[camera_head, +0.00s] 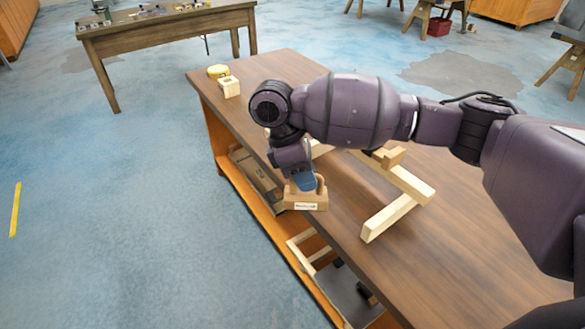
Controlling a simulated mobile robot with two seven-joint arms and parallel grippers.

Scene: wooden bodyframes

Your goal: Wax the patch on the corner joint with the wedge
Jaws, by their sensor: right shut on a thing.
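My right gripper (304,182) points down near the workbench's left edge and is shut on the wedge (306,200), a tan wooden block with a small white label. The pale wooden frame (398,178) lies on the workbench, to the right of the wedge and partly behind my right arm. One corner of the frame shows, where two bars meet. The patch on the corner joint cannot be made out, and my arm covers part of the frame. Whether the wedge touches the frame cannot be told. My left gripper is not in view.
The brown workbench (450,258) has free room at its front right. A tan wooden piece (388,157) sits by the frame. A pale block (229,87) and a yellow round thing (218,71) stand at the far end. Another table (165,33) stands behind.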

